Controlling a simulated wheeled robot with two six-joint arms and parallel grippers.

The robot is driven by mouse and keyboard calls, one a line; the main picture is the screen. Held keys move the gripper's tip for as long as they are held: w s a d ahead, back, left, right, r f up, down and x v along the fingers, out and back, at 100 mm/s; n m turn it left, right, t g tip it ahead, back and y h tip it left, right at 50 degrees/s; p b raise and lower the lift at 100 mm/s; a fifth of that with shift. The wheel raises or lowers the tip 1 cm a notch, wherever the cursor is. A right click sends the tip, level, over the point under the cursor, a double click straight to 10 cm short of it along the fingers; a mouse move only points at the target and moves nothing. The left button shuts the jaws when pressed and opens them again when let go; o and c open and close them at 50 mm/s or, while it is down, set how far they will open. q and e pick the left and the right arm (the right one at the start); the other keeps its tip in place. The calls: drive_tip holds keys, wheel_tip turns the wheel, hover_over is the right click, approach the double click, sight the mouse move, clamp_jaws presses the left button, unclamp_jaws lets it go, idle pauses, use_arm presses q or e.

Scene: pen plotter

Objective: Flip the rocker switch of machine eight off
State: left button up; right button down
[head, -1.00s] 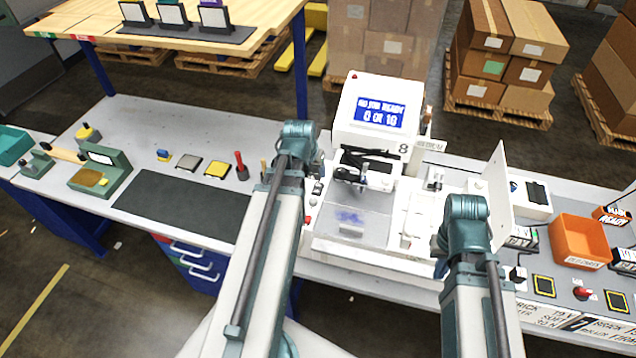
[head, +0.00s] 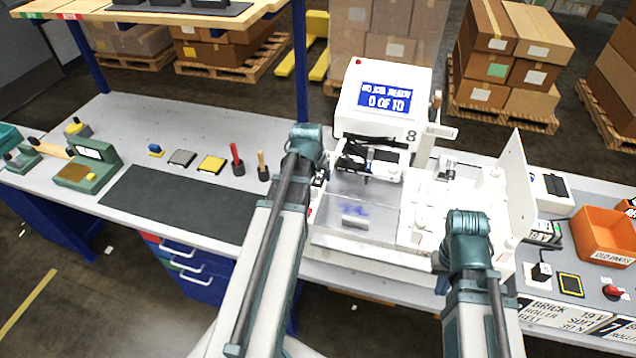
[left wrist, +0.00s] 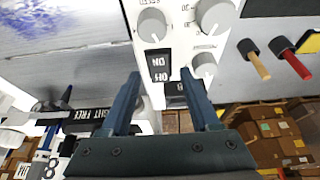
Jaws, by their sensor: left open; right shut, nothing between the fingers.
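Machine eight (head: 385,80) is a white plotter with a blue screen reading "0 OF 10" and an "8" on its front. In the left wrist view its white control panel (left wrist: 180,50) carries several grey knobs and a black rocker switch (left wrist: 158,65) marked ON and OFF. My left gripper (left wrist: 160,88) is open, its two dark fingers on either side of the line to the switch. I cannot tell if they touch the panel. In the head view my left arm hides the left gripper's fingers. My right arm stands in front of the machine's right side; its gripper is hidden.
A dark mat (head: 175,203) and red and yellow-handled tools in holders lie left of the machine. A raised white lid (head: 518,185) stands at its right. An orange bin (head: 607,235) sits further right. The bench (head: 200,128) behind the mat is mostly clear.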

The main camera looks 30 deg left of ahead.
use_arm(q)
drive_tip(key=shift+w+f, duration=0.15)
drive_tip(key=shift+f, duration=0.3)
drive_tip(key=shift+r, duration=0.1)
